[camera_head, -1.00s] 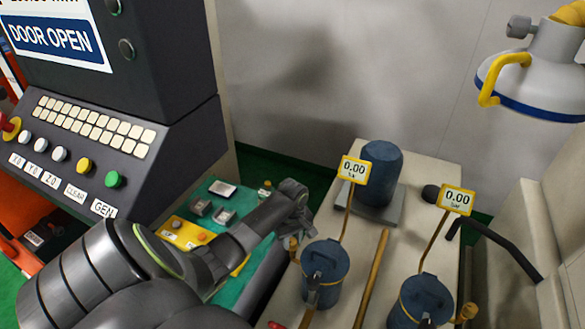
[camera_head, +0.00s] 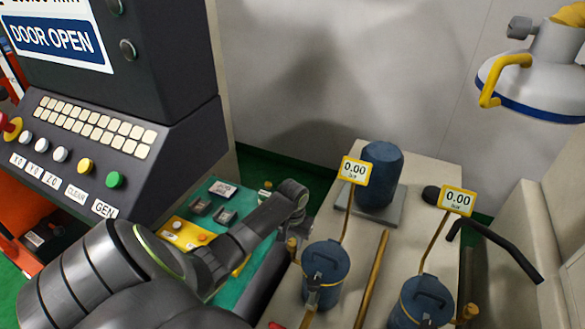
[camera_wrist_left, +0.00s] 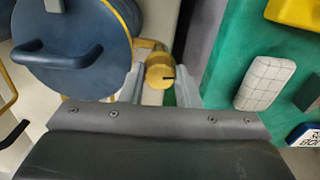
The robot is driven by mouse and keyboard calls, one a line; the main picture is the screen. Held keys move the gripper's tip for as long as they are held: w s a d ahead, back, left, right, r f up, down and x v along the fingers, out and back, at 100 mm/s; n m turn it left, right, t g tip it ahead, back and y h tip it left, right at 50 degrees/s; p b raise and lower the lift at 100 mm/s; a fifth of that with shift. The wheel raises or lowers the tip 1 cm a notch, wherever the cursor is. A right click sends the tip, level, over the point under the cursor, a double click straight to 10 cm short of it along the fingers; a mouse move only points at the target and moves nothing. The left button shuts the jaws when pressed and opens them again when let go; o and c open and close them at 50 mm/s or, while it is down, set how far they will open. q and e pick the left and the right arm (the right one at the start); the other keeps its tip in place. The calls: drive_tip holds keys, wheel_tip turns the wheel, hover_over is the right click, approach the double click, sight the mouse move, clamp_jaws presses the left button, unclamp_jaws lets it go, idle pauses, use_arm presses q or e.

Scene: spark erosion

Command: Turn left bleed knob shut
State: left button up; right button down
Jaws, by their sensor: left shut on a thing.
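The left bleed knob (camera_wrist_left: 158,72) is a small brass-yellow cylinder with a dark line on its face, beside the left blue canister (camera_wrist_left: 75,50). In the left wrist view my left gripper (camera_wrist_left: 160,84) has one finger on each side of this knob and is shut on it. In the head view the knob (camera_head: 292,246) shows at the left side of the left canister (camera_head: 325,266). My left arm comes in from the left, and its wrist is just above and behind the knob. The left yellow gauge tag (camera_head: 354,171) reads 0.00. My right gripper is not in view.
A right canister (camera_head: 422,300) with its own brass knob (camera_head: 468,312) and a 0.00 tag (camera_head: 457,200) stands nearby. A larger blue cylinder (camera_head: 381,174) is behind. The control console (camera_head: 120,130) is on the left, and a green surface (camera_head: 225,187) with small items lies beside my arm.

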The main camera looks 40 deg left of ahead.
use_arm(q)
drive_tip(key=shift+m, duration=1.1)
drive_tip(key=o, duration=1)
drive_tip(key=shift+w, duration=0.1)
